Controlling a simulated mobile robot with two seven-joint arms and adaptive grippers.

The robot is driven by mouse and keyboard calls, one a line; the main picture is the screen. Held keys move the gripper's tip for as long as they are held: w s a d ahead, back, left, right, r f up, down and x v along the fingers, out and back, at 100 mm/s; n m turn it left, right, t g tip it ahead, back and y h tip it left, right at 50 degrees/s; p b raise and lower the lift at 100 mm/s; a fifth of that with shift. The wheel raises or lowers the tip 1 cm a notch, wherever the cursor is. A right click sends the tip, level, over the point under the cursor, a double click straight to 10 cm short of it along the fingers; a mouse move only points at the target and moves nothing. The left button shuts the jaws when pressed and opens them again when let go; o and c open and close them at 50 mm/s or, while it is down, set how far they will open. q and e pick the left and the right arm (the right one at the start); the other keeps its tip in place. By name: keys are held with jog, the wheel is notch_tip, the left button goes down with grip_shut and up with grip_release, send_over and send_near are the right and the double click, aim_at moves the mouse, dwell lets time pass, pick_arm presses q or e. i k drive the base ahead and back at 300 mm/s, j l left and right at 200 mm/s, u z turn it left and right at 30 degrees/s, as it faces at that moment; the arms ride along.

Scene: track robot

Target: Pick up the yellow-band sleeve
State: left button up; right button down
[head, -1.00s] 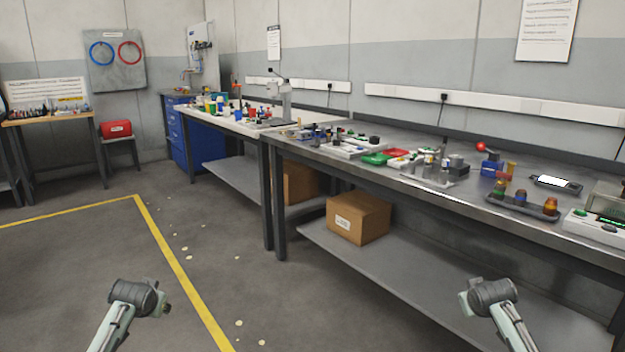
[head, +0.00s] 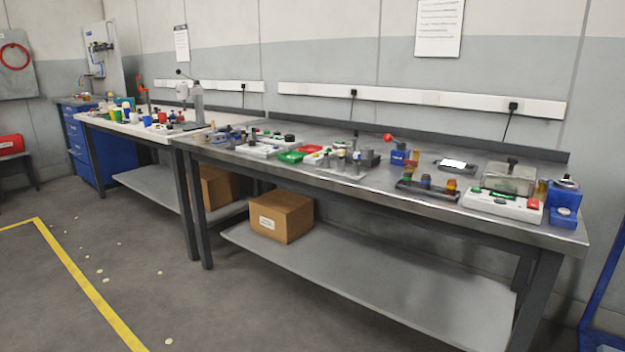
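I cannot make out a sleeve with a yellow band for certain; the parts on the benches are too small at this distance. The near steel bench (head: 380,195) carries a fixture plate with several upright grey cylinders (head: 356,166). To its right is a dark holder (head: 409,190) with green, blue and amber capped pieces. Neither of my grippers is in view.
Red (head: 312,158) and green trays lie mid-bench. A cardboard box (head: 281,216) stands on the lower shelf (head: 350,275).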

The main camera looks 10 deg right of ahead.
aim_at(451, 186)
jog(key=i+l+z, duration=0.1)
jog(key=z, duration=1.1)
jog(key=j+z, duration=0.2)
jog(key=k+j+z, duration=0.2)
jog(key=i+j, duration=0.1)
